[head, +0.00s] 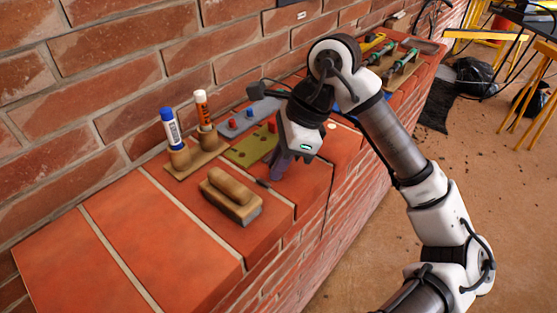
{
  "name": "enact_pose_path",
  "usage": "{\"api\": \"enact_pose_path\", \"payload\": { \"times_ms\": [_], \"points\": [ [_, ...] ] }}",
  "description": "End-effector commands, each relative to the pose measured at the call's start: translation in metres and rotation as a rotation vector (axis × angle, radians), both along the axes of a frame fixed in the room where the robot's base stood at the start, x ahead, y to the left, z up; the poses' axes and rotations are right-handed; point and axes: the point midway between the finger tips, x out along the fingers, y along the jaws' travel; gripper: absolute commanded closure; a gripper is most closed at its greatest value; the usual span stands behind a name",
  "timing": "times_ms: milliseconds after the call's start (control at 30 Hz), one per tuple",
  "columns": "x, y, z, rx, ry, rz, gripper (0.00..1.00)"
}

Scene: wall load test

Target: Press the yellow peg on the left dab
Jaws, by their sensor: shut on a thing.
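My gripper (277,173) points down over the red brick ledge, just in front of the olive-green board (246,152). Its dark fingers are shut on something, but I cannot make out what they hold. I cannot pick out the yellow peg. The olive board carries small red pegs (272,127) beside my gripper. A grey board (236,127) behind it has a blue and a red peg. A small pale round spot (332,126) shows on the ledge right of my gripper; I cannot tell whether it is a dab. No left dab is clearly visible.
A wooden holder (184,168) carries a blue-capped stick (171,128) and an orange-labelled stick (202,108). A wooden float (231,197) lies in front. Green-handled tools (403,61) lie farther back. The brick wall (110,60) borders the ledge; its near left part is clear.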

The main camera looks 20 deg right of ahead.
Motion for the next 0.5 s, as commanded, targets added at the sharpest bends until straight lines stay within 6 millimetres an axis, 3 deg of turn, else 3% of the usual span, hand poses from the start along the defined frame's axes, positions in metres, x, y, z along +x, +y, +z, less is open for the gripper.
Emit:
{"api": "enact_pose_path", "payload": {
  "times_ms": [467,500],
  "points": [
    [0.0,0.0,-0.0009,0.0,0.0,0.0,1.0],
    [0.0,0.0001,-0.0009,0.0,0.001,0.0,0.85]
  ]
}}
